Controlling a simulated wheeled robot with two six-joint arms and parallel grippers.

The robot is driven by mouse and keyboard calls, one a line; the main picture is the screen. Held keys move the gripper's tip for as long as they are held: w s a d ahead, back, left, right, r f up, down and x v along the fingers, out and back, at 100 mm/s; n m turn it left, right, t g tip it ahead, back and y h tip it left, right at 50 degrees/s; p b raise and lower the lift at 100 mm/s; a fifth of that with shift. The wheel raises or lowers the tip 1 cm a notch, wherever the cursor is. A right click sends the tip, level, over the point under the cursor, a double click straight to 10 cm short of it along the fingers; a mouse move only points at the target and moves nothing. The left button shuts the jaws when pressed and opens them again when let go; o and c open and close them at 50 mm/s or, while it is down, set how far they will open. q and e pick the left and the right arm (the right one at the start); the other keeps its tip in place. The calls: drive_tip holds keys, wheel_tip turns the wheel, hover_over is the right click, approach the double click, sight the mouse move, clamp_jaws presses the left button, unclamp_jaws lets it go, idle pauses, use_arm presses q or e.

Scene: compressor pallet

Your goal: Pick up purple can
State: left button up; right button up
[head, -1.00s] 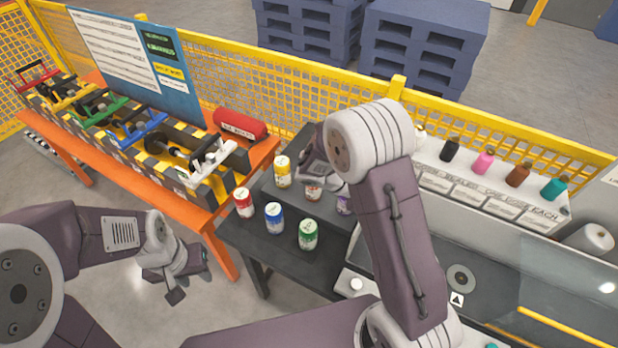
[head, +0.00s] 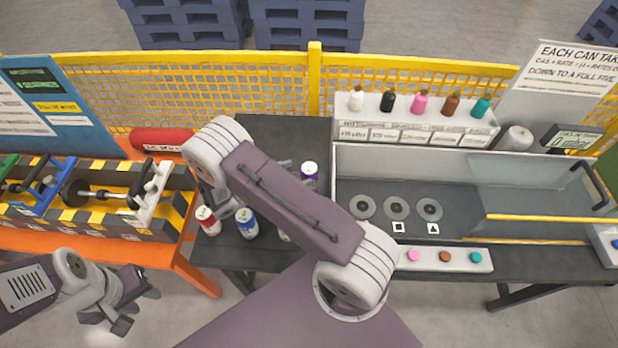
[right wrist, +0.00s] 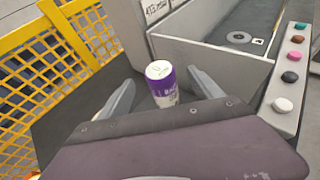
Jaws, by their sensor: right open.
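The purple can (head: 309,174) with a white lid stands upright on the dark table, left of the grey-walled bay. It also shows in the right wrist view (right wrist: 161,88), upright between the two fingers of my right gripper (right wrist: 163,94). Those fingers are apart, one on each side of the can, with a gap to it visible. In the head view my right forearm hides most of that gripper; a grey finger shows just left of the can. My left gripper (head: 138,307) is at the lower left, open and empty, in front of the orange table.
A red-and-white can (head: 207,221) and a blue can (head: 246,224) stand near the dark table's front edge, partly behind my right arm. The grey bay wall (right wrist: 210,62) rises right of the purple can. A yellow mesh fence (head: 250,85) runs behind.

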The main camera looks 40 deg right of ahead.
sight(307, 169)
drive_tip(key=shift+w+d+f, duration=0.35)
drive_tip(key=shift+w+d, duration=0.15)
drive_tip(key=shift+d, duration=0.05)
drive_tip(key=shift+s+d, duration=0.1)
drive_tip(key=shift+d, duration=0.2)
drive_tip(key=x, duration=0.1)
drive_tip(key=p+x, duration=0.2)
drive_tip(key=x, duration=0.1)
drive_tip(key=shift+s+d, duration=0.15)
drive_tip(key=shift+s, duration=0.2)
drive_tip(key=shift+w+d+f, duration=0.3)
drive_tip(key=shift+s, duration=0.15)
drive_tip(key=c, duration=1.3)
use_arm(q)
wheel_tip(307, 169, up, 3)
drive_tip(key=shift+w+f, duration=0.15)
drive_tip(key=shift+f, duration=0.05)
use_arm(e)
clamp_jaws()
